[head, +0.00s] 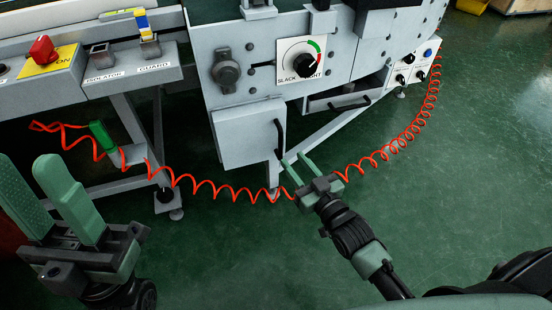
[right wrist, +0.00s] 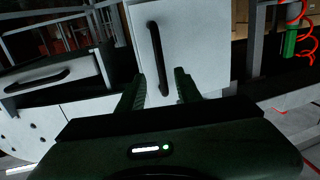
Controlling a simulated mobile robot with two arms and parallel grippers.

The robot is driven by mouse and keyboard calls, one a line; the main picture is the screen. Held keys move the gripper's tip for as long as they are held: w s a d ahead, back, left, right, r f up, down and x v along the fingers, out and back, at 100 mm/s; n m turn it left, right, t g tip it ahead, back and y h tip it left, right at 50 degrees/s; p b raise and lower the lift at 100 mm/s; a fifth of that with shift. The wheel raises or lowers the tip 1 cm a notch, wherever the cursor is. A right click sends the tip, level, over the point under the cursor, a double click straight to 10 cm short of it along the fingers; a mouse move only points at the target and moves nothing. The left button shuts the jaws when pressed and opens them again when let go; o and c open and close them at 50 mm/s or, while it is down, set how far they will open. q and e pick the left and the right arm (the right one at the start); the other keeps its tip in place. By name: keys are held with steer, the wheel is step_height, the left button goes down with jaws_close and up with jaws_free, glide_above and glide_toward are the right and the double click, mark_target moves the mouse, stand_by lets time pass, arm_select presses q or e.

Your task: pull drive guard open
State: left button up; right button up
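The drive guard (head: 248,133) appears to be the pale grey box-like door under the machine's front panel; it looks closed. Its black bar handle (head: 279,138) is on its right side in the head view. My right gripper (head: 293,160) is open and empty, with its fingertips close to the handle. In the right wrist view, the guard (right wrist: 197,45) and handle (right wrist: 157,55) lie ahead, and one end of the handle shows between the open fingers (right wrist: 160,78). I cannot tell whether they touch. My left gripper (head: 45,180) is open and empty at the lower left.
A red coiled cord (head: 215,192) hangs across below the guard, passing by my right gripper. A drawer with a black handle (head: 350,103) is right of the guard. The slack/tight dial (head: 303,63) is above. Green floor (head: 460,190) is free at right.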

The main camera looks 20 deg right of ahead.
mark_target(282, 146)
steer(key=b+x, duration=0.2)
steer(key=x, duration=0.5)
steer(key=shift+w+a+r+b, duration=0.15)
steer(key=shift+w+r+b, duration=0.05)
steer(key=shift+w+b, duration=0.2)
jaws_close()
stand_by(1.1)
